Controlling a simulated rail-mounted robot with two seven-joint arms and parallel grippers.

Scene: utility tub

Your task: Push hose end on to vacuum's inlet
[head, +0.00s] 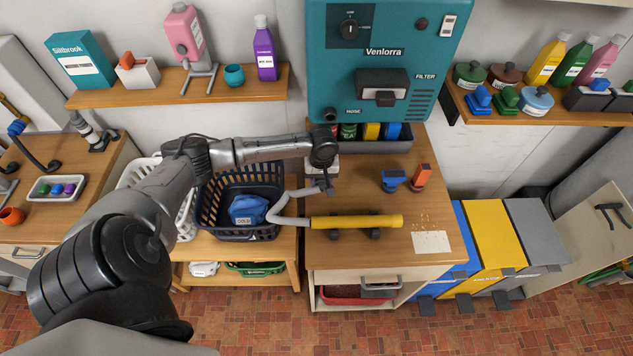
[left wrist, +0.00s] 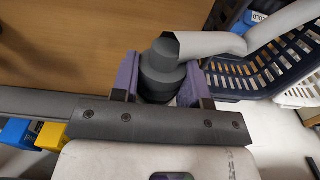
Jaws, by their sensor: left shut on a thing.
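The vacuum (head: 400,45) is a teal wall unit marked Venlorra, with a HOSE label at its lower left. A small dark round inlet (head: 329,116) shows beside that label. My left gripper (head: 325,184) is shut on the dark grey hose end (left wrist: 160,72), which sits between its two purple-grey fingers in the left wrist view. It is over the worktop, below and apart from the inlet. The pale grey hose (head: 284,218) runs from there, loops left and reaches the yellow wand (head: 356,221). In the head view the gripper mostly hides the hose end. My right gripper is not visible.
A grey bin (head: 392,147) with coloured items stands under the vacuum. A dark basket (head: 240,180) with a blue bag stands left, under my arm.

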